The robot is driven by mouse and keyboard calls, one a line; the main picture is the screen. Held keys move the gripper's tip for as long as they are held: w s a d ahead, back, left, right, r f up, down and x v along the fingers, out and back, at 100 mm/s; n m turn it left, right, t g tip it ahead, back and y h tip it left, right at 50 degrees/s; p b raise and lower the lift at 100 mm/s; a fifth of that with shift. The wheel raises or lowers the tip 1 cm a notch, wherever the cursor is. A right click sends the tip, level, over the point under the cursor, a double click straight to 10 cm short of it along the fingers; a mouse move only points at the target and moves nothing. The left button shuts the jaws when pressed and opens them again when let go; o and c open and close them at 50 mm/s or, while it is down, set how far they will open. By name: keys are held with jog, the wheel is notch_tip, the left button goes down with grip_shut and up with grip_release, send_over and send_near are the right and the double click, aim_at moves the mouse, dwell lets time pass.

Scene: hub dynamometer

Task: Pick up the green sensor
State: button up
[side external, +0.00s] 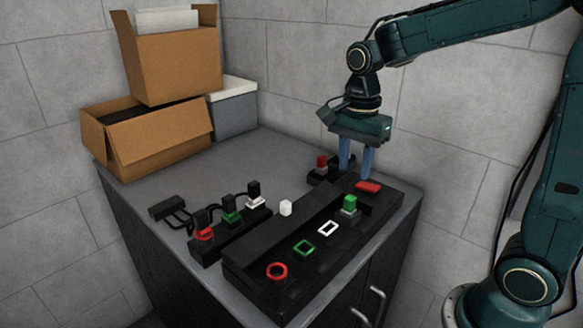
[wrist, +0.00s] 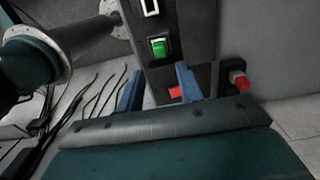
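A black plug with a green collar (side external: 231,214) and a cable stands in a black rack at the left in the side view. It looks like the green sensor. It stands between a red-collared plug (side external: 204,233) and a white-collared plug (side external: 254,202). My gripper (side external: 356,171) is open and empty, its blue fingers pointing down over the back right end of the black panel, well right of the green-collared plug. In the wrist view my gripper (wrist: 158,88) has a red button between its fingers in the picture. The green-collared plug is not clearly visible there.
The long black panel (side external: 245,272) carries a red ring (side external: 277,271), green frame (side external: 305,247), white frame (side external: 328,228), green switch (side external: 349,204) and red button (side external: 368,186). A red knob (side external: 321,161) stands behind. Cardboard boxes (side external: 160,140) stand at the back left.

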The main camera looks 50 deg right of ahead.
aim_at(350, 197)
jog(key=shift+f, duration=0.1)
jog(key=shift+f, duration=4.35)
grip_shut()
jog(key=shift+r, duration=0.15)
jog(key=shift+r, duration=3.9)
